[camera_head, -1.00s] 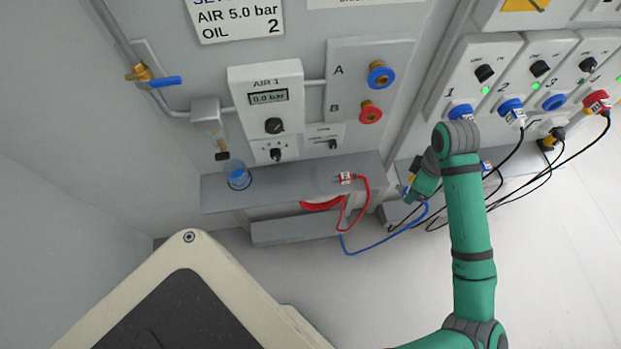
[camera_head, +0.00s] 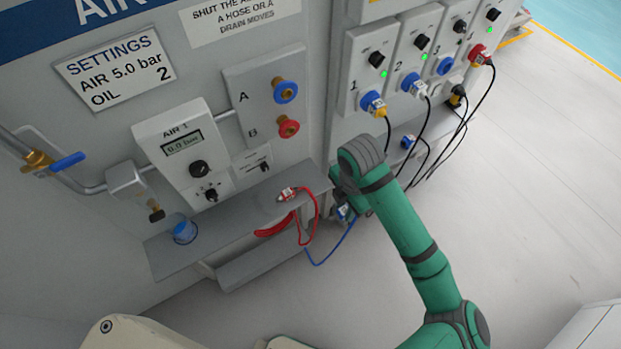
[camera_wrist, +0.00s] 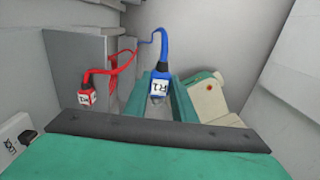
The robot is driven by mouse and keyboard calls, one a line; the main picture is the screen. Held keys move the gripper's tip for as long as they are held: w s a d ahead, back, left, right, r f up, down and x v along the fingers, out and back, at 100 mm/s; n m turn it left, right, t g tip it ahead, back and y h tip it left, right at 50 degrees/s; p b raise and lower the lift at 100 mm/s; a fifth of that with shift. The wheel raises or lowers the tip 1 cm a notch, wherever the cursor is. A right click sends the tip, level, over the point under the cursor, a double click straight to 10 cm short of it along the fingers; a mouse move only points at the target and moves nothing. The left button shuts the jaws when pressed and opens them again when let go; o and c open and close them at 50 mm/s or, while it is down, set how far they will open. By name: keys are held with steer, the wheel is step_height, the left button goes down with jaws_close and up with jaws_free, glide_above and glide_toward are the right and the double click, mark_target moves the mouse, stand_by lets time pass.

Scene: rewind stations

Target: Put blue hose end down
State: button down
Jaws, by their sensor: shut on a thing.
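The blue hose end (camera_wrist: 162,62), blue with a white label, is between the two fingers of my gripper (camera_wrist: 160,100) in the wrist view. My gripper is shut on it. The blue hose (camera_head: 332,251) runs from it in a loose loop toward the bench. In the head view, my arm hides most of my gripper, and the blue hose end (camera_head: 343,212) shows just right of the grey shelf (camera_head: 235,216), apart from its top.
A red hose end (camera_head: 287,194) lies on the shelf's right part, with its red hose hanging over the edge. A blue cup (camera_head: 184,231) stands on the left part. Ports A (camera_head: 286,91) and B (camera_head: 288,127) are empty. Black cables hang from the right panels.

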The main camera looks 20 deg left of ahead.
glide_above(314, 184)
steer(key=shift+d+f, duration=0.2)
steer(key=shift+f, duration=0.7)
steer(key=shift+s+d+f, duration=0.1)
steer(key=shift+s+f, duration=0.05)
steer(key=shift+f, duration=2.15)
steer(key=shift+a+f, duration=0.2)
steer(key=shift+f, duration=0.1)
steer(key=shift+f, duration=0.1)
steer(key=c, duration=1.5)
jaws_free()
step_height(314, 184, up, 12)
steer(key=shift+r, duration=0.15)
